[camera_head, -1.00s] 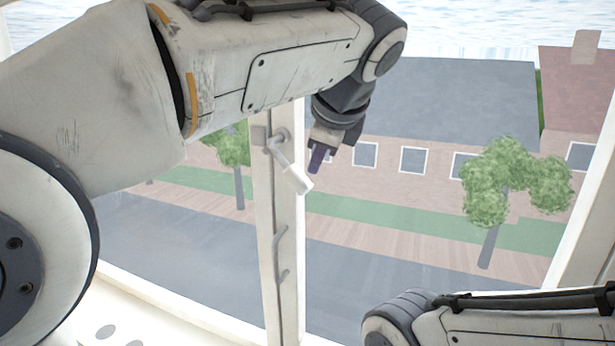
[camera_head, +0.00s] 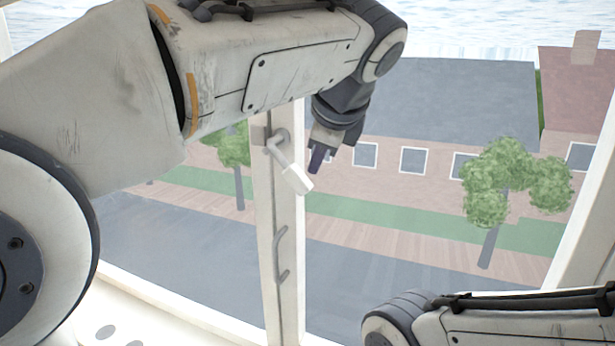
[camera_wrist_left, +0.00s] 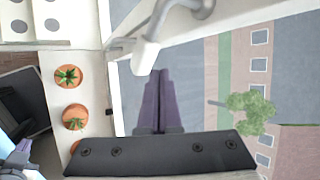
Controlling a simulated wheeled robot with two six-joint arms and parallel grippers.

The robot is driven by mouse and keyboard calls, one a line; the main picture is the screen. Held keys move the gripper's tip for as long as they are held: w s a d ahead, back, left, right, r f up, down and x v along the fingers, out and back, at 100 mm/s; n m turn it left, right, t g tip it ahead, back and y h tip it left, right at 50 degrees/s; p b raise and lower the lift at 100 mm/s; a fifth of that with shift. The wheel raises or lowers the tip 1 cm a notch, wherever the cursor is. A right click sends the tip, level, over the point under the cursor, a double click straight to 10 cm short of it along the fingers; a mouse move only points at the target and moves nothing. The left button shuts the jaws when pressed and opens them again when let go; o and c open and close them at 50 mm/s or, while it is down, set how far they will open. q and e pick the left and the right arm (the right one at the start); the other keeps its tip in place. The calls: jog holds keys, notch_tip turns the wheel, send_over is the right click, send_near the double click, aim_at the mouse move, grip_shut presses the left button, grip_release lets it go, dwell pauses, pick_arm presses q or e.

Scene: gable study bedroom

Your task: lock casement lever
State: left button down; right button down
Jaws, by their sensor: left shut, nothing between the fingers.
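The casement lever (camera_head: 296,178) has a bent grey stem and a white grip, and is mounted on the white window post (camera_head: 290,260). The grip slants down to the right in the head view. My left gripper (camera_head: 317,162) is shut and empty, with dark purple fingers close to the right of the grip. In the left wrist view the fingertips (camera_wrist_left: 157,76) point at the lever's white end (camera_wrist_left: 146,56). I cannot tell whether they touch it. A purple and white part at the lower left there looks like my right gripper (camera_wrist_left: 17,160); its fingers are unclear.
A grey pull handle (camera_head: 280,254) is on the post below the lever. Several orange pots with plants (camera_wrist_left: 67,76) stand on the pale sill in the left wrist view. My right arm fills the lower right of the head view. Glass lies behind the left gripper.

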dwell(0.4)
pick_arm(q)
jog(key=shift+w+a+f, duration=0.1)
jog(key=shift+a+f, duration=0.2)
pick_arm(e)
jog(key=shift+f, duration=0.15)
pick_arm(q)
jog(key=shift+f, duration=0.1)
pick_arm(e)
jog(key=shift+f, duration=0.1)
